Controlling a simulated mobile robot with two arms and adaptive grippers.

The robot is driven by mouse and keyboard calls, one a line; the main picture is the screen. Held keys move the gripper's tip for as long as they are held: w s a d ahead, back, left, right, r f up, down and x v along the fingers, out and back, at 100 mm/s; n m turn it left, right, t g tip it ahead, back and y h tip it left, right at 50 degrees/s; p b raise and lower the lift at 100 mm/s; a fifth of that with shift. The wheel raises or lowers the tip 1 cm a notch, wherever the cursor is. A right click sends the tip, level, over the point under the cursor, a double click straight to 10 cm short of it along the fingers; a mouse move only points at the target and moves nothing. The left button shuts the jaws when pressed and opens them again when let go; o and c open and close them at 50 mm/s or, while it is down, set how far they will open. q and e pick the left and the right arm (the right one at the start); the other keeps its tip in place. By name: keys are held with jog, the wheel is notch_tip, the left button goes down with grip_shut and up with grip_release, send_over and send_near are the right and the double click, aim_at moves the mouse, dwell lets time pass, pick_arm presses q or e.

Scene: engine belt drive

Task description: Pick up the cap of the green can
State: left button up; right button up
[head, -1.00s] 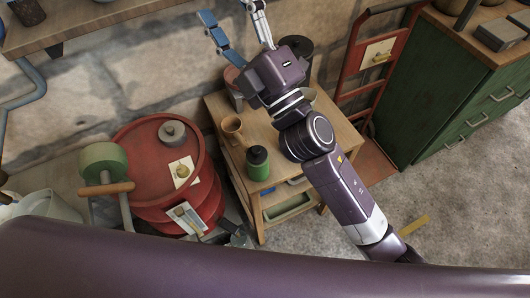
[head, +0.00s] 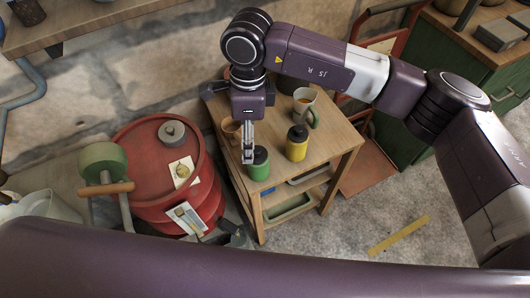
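The green can (head: 259,172) stands upright on the small wooden table (head: 322,152), near its front left edge. Its dark cap (head: 261,154) is on top. My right gripper (head: 248,160) points down close beside the cap, on its left in the picture. The fingers are seen nearly edge-on, so their gap and any contact with the cap cannot be made out. My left gripper is out of view.
A yellow can (head: 297,149) with a dark cap stands to the right of the green can. Behind are a mug (head: 304,98) and a brown cup (head: 231,129). A red drum (head: 145,160) stands left of the table; a green cabinet (head: 480,85) is at right.

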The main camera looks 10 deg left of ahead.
aim_at(257, 151)
jog(key=shift+w+d+r+h, duration=0.1)
jog(key=shift+w+d+h, duration=0.2)
jog(key=shift+w+d, duration=0.5)
jog(key=shift+d, duration=0.3)
notch_tip(257, 151, down, 2)
jog(key=shift+s+f+p, duration=0.1)
jog(key=shift+p, duration=0.3)
notch_tip(257, 151, down, 4)
jog(key=shift+a+f+p, duration=0.1)
jog(key=shift+f+p, duration=0.05)
jog(key=shift+p, duration=0.95)
jog(key=shift+f, duration=0.55)
jog(key=c, duration=0.9)
